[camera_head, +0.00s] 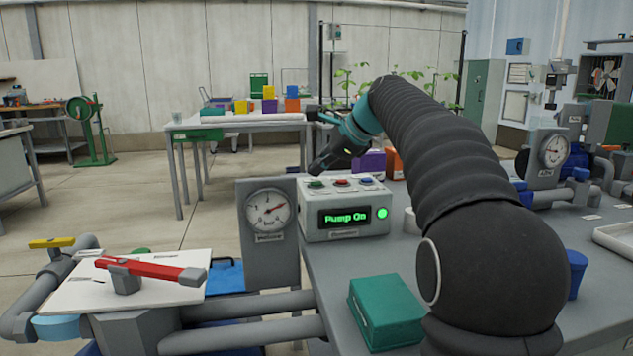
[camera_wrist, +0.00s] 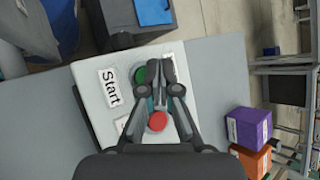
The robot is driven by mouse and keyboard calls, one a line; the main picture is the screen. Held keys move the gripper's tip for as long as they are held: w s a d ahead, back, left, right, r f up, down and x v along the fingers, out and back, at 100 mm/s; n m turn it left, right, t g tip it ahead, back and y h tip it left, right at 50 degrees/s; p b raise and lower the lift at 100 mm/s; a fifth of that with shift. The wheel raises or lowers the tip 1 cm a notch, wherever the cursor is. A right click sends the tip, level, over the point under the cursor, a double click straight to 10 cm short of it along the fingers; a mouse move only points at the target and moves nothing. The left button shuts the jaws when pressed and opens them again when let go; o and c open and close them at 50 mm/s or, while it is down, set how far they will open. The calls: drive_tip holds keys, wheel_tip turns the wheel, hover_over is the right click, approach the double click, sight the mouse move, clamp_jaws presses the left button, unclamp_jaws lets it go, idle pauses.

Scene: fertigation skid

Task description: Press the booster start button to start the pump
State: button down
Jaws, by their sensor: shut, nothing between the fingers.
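The booster control box (camera_head: 345,228) stands on the grey table, with a green, a red and a blue button on its top. Its display (camera_head: 345,217) reads "Pump On" and a green lamp (camera_head: 382,213) beside it is lit. My gripper (camera_head: 318,168) is shut and empty, just above the box's green button (camera_head: 316,184). In the wrist view my gripper (camera_wrist: 158,68) points at the green start button (camera_wrist: 141,75), labelled "Start", and partly covers it. The red button (camera_wrist: 157,121) shows below. I cannot tell whether the fingertips touch the green button.
A pressure gauge (camera_head: 268,211) stands left of the box. A red-handled valve (camera_head: 150,270) is at front left. A teal box (camera_head: 386,312) lies in front on the table. Purple (camera_wrist: 248,127) and orange (camera_wrist: 252,160) boxes stand beside the control box.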

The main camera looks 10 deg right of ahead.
sight(319, 183)
wheel_tip(319, 183, up, 3)
drive_tip(key=p, duration=0.3)
drive_tip(key=shift+r, duration=1)
